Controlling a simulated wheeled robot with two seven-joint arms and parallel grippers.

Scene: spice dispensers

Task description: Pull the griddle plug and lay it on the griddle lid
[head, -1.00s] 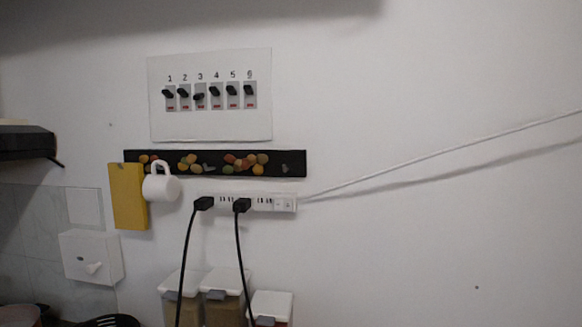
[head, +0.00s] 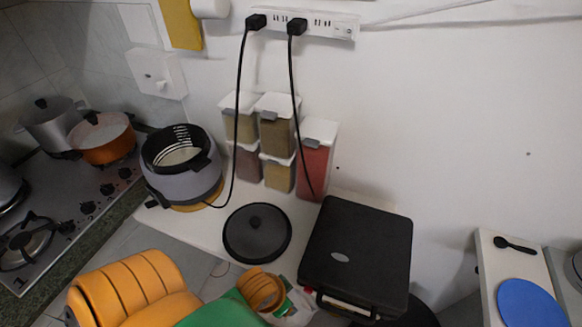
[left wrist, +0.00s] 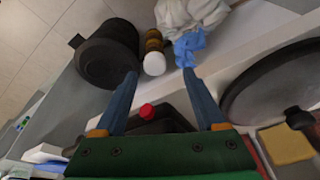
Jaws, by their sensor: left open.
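Two black plugs sit in the white power strip (head: 338,25) on the wall. The right plug (head: 297,26) has a black cord that runs down behind the containers' front to the back of the black griddle (head: 318,275). The griddle is closed, and its flat dark lid (head: 365,240) is bare. The left plug (head: 256,21) has a cord running to the grey cooker (head: 185,185). My left arm shows low in the head view, its fingers not visible there. In the left wrist view my left gripper (left wrist: 160,73) is open with nothing between its blue fingers. My right gripper is not in view.
Several spice containers (head: 278,125) stand against the wall beneath the strip. A round black lid (head: 257,232) lies left of the griddle. A stove with pots (head: 103,140) is at left. A side table with a blue plate (head: 530,302) is at right.

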